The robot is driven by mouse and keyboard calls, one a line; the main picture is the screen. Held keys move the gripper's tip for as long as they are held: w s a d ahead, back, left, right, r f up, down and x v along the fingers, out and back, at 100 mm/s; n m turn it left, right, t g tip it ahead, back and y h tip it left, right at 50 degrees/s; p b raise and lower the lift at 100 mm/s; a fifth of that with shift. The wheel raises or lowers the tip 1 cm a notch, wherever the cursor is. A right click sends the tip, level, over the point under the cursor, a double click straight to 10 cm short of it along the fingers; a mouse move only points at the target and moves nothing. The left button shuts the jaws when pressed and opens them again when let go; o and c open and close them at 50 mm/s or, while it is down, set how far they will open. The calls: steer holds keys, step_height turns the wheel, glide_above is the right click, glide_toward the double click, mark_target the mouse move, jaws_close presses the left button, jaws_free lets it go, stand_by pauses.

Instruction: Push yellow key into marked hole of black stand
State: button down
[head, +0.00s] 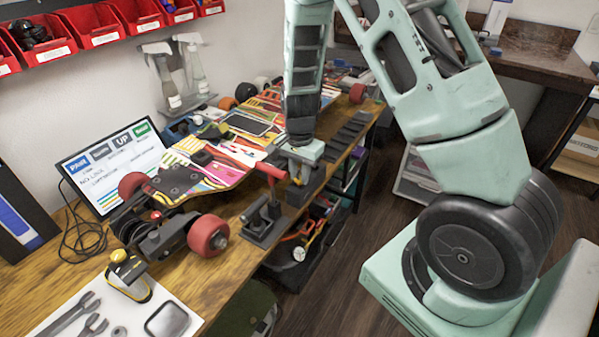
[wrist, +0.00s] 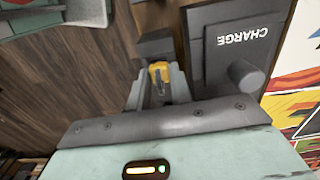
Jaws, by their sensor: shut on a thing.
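My gripper (wrist: 160,88) is shut on the yellow key (wrist: 159,73), whose yellow end shows between the fingertips in the wrist view. A black stand (wrist: 203,62) marked CHARGE is right beside the fingers, to their right, with a round knob on it. A smaller dark block (wrist: 155,46) sits just beyond the key. I cannot tell whether the key touches it, and no marked hole is clearly visible. In the head view my gripper (head: 298,178) points down near the workbench's front edge, over dark parts that it largely hides.
A skateboard (head: 215,175) with red wheels lies along the workbench (head: 240,262). A dark stand with a red lever (head: 264,215) is close to the left of my gripper. A screen (head: 110,168) and tools (head: 75,315) are further left. Open floor lies beyond the bench edge.

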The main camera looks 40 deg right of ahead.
steer(key=shift+f, duration=0.45)
stand_by(0.6)
steer(key=c, duration=1.2)
jaws_free()
steer(key=shift+w+r, duration=0.1)
steer(key=shift+c, duration=0.6)
steer(key=shift+w+r, duration=0.1)
steer(key=shift+r, duration=0.1)
steer(key=shift+r+p, duration=0.35)
steer(key=shift+r, duration=0.05)
steer(key=shift+c, duration=0.2)
steer(key=shift+r+p, duration=0.95)
